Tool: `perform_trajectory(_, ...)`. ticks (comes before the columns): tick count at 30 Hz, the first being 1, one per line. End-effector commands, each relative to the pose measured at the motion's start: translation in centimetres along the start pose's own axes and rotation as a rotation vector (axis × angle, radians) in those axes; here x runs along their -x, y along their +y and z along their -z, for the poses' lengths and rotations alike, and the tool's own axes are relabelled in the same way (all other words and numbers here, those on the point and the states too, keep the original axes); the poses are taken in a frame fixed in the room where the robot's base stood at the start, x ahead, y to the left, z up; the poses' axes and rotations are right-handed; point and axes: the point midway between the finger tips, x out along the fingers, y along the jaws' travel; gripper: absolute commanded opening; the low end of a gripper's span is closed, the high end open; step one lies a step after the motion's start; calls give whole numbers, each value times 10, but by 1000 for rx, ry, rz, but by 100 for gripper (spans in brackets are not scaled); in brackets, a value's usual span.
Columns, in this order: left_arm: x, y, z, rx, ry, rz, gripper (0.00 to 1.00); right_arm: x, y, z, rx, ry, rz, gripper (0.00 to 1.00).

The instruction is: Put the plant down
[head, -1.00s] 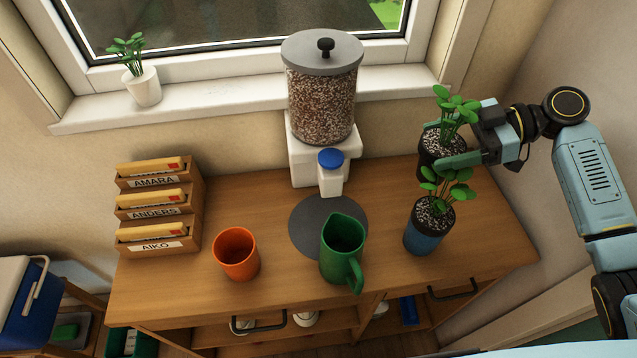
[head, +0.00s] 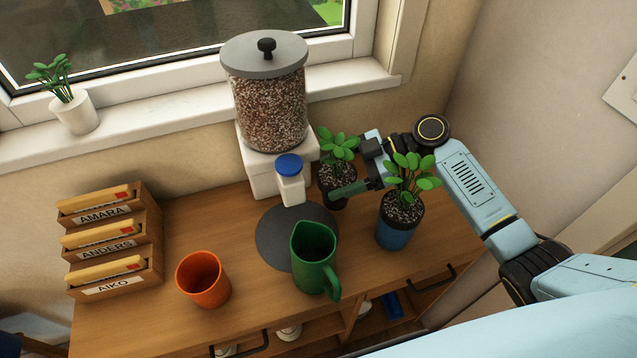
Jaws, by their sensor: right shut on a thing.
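A leafy plant in a dark pot (head: 336,187) is held by my right gripper (head: 345,170) behind the green pitcher, just right of the dispenser. One greenish finger lies across the near side of the pot; the far finger is partly hidden behind the leaves. The pot is upright and close to the wooden cabinet top (head: 185,250); I cannot tell whether its base touches. A second plant in a blue pot (head: 394,236) stands on the cabinet to the right of it, apart from it. My left gripper is out of view.
A dispenser with a clear jar (head: 270,110), a dark round mat (head: 275,240), a green pitcher (head: 315,262), an orange cup (head: 203,280) and a letter rack (head: 150,235) stand on the cabinet. A small white-potted plant (head: 76,113) is on the windowsill. Wood is bare left of the mat.

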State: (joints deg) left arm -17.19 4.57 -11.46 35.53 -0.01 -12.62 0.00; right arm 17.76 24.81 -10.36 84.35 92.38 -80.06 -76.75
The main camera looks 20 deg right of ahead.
Motion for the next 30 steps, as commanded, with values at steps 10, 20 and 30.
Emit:
perform_trajectory(10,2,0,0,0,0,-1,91,-45,0,-8,-1,4,0,39)
perform_trajectory(20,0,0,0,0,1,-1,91,-47,0,-11,2,1,0,39)
perform_trajectory(30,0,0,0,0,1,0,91,-47,0,-12,0,0,0,95)
